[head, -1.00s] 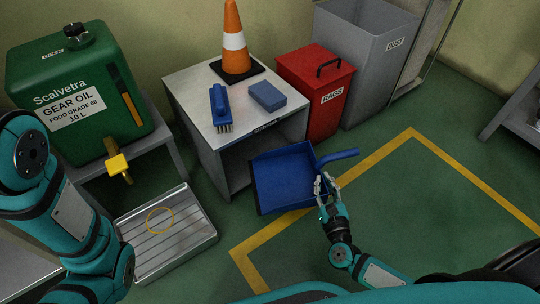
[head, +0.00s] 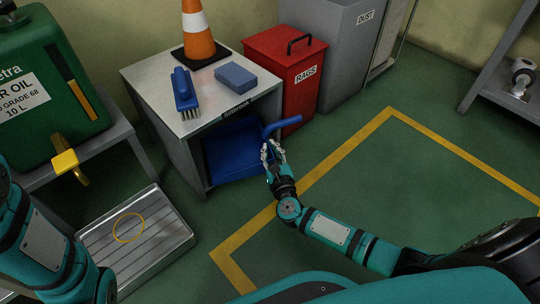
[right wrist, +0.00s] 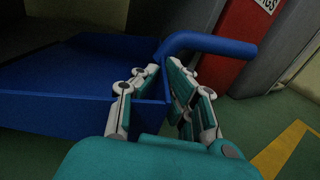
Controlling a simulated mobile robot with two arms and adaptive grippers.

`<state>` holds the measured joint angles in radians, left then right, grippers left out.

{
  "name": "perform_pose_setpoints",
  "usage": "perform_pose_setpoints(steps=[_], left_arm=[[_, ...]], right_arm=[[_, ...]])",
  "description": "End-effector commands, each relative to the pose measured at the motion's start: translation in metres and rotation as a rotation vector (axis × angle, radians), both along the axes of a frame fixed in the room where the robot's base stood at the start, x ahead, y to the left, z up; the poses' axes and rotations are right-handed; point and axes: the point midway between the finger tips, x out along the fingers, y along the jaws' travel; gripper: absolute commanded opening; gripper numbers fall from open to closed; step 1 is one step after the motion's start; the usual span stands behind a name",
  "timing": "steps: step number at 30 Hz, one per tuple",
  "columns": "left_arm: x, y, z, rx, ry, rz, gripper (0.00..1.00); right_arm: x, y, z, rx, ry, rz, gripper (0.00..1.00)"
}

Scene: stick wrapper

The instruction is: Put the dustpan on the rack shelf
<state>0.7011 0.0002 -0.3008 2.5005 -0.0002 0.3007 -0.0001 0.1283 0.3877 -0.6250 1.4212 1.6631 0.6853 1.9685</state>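The blue dustpan (head: 228,158) is at the open front of the grey cabinet, below its top. Its pan overlaps the opening in the head view; I cannot tell how far inside it is. Its curved handle (head: 283,124) points right, in front of the red bin. My right gripper (head: 270,152) is closed on the pan's edge near the handle. In the right wrist view the fingers (right wrist: 160,100) lie on either side of that edge of the dustpan (right wrist: 75,75). A rack shelf (head: 505,103) shows at the right edge. My left gripper is out of view.
The grey cabinet's top (head: 150,85) carries a brush (head: 184,90), a blue block (head: 235,76) and an orange cone (head: 197,30). A red rags bin (head: 290,75) and grey dust bin (head: 335,55) stand beside it. Open floor (head: 400,180) lies right.

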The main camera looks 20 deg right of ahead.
Motion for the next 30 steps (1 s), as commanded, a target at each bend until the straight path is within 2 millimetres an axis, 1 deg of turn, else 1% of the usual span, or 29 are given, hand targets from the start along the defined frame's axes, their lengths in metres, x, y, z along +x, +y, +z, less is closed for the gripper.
perform_pose_setpoints(steps=[1,6,10,12,16,23,26,29,30], left_arm=[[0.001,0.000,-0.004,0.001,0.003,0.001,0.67],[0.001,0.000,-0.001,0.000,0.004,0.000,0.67],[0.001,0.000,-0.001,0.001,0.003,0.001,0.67],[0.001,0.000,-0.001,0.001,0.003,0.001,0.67],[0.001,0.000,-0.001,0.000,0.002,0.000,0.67],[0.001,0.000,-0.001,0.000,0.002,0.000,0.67],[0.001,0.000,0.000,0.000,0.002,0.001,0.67],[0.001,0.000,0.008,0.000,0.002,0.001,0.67],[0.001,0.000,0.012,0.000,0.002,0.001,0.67]], right_arm=[[0.001,0.000,-0.001,0.001,-0.004,-0.001,0.00],[0.000,0.000,0.001,0.002,-0.003,-0.001,0.00],[0.000,0.000,-0.002,0.003,-0.002,-0.002,0.00],[0.000,-0.001,-0.002,0.002,-0.001,-0.001,0.12],[0.000,-0.001,-0.002,0.002,-0.001,-0.001,0.29],[0.000,-0.001,-0.002,0.001,-0.001,-0.001,0.29],[-0.001,0.000,0.001,0.000,-0.002,-0.001,0.29],[-0.013,0.001,0.002,0.002,0.003,-0.001,0.29],[-0.020,0.002,0.002,0.001,0.003,-0.001,0.29]])
